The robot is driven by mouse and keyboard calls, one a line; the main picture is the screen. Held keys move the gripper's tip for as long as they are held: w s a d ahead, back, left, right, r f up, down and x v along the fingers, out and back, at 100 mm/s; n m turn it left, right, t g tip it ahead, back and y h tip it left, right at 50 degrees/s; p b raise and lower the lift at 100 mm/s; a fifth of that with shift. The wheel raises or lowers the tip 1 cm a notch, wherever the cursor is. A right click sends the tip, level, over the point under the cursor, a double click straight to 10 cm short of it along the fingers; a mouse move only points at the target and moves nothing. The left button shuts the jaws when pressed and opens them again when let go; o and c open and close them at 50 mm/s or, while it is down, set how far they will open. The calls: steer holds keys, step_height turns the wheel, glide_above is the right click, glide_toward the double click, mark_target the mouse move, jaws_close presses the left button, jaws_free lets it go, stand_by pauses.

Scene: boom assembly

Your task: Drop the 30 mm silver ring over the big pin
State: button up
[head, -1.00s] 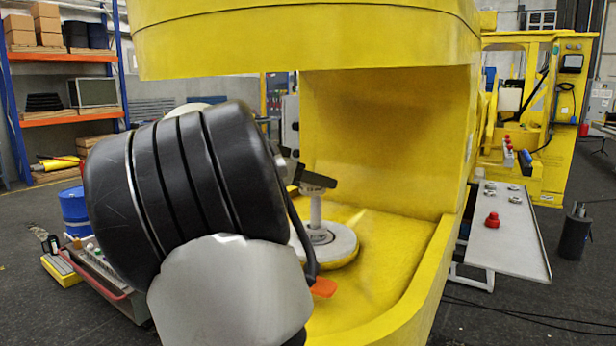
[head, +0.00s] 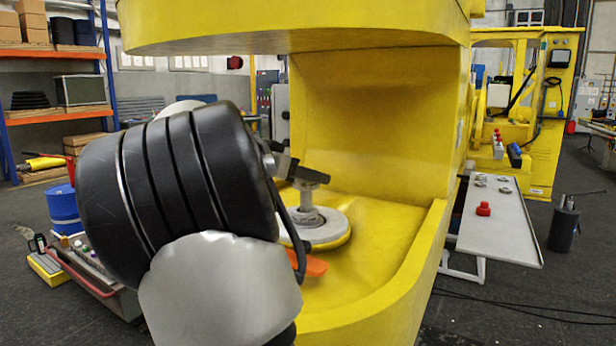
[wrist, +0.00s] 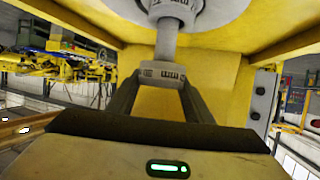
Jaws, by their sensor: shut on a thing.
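My gripper (wrist: 158,92) is shut on a small silver ring (wrist: 162,72) with dark markings, held between the fingertips. In the wrist view the big pin (wrist: 166,42), a grey shaft, meets the ring in line. I cannot tell whether the ring is around the pin's end or just above it. In the head view the pin (head: 307,201) stands upright under my gripper (head: 308,176), and the fingers hide its top. The held ring is not clear there. A wider grey collar (wrist: 176,9) is around the pin's foot.
The pin stands on a pale round disc (head: 331,231) inside a yellow boom housing (head: 375,130), with an overhang above and a raised rim in front. A grey side table (head: 497,222) with a red part (head: 483,208) stands to the right, outside the housing.

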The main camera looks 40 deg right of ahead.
steer(key=o, duration=1.4)
steer(key=shift+o, duration=0.6)
steer(key=shift+a, duration=0.1)
steer(key=v, duration=1.7)
steer(key=shift+s, duration=0.15)
